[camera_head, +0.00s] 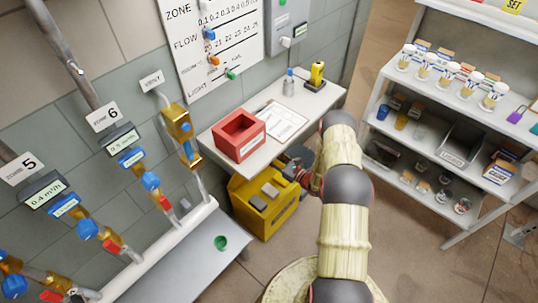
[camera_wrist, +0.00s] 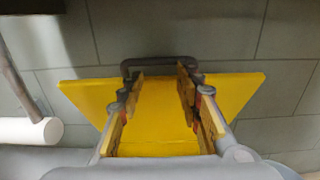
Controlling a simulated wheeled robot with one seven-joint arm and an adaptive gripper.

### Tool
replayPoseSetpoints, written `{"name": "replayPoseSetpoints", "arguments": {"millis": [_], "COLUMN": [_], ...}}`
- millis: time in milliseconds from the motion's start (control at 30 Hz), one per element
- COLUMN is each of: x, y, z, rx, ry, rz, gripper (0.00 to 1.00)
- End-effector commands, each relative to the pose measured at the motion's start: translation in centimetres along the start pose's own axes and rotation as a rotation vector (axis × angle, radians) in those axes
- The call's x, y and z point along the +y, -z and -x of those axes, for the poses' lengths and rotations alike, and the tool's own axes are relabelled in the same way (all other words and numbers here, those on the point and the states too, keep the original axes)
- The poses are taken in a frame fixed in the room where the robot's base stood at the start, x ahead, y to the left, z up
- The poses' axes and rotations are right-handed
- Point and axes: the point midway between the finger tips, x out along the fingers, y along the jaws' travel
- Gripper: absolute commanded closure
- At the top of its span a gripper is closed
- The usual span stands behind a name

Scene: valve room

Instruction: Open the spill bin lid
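The yellow spill bin (camera_head: 265,222) stands on the floor under the white worktop, against the wall. Grey and pale blocks show at its top in the head view; I cannot tell whether they lie inside. In the wrist view a flat yellow panel, which looks like the lid (camera_wrist: 85,94), spreads out ahead of me. A dark bar handle (camera_wrist: 160,61) is at its far edge. My gripper (camera_wrist: 160,82) is open, its fingers apart over the yellow panel with the tips close to the handle. Contact is unclear. In the head view my arm partly hides the bin's right side.
The worktop (camera_head: 318,104) above the bin holds a red open box (camera_head: 239,136), a clipboard (camera_head: 281,121) and a yellow tool (camera_head: 316,74). Valve pipes and a low ledge (camera_head: 185,265) are at left. A stocked shelf unit (camera_head: 455,105) stands right. Floor between is clear.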

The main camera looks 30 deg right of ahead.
Motion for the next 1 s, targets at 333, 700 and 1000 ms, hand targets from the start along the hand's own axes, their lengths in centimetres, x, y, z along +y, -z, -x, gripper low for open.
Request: {"name": "replayPoseSetpoints", "arguments": {"millis": [333, 700, 1000], "x": [0.00, 0.00, 0.00], "y": [0.00, 0.00, 0.00], "z": [0.00, 0.00, 0.00], "rx": [0.000, 0.000, 0.000], "ry": [0.000, 0.000, 0.000], "rz": [0.000, 0.000, 0.000], "gripper": [0.44, 0.22, 0.12]}}
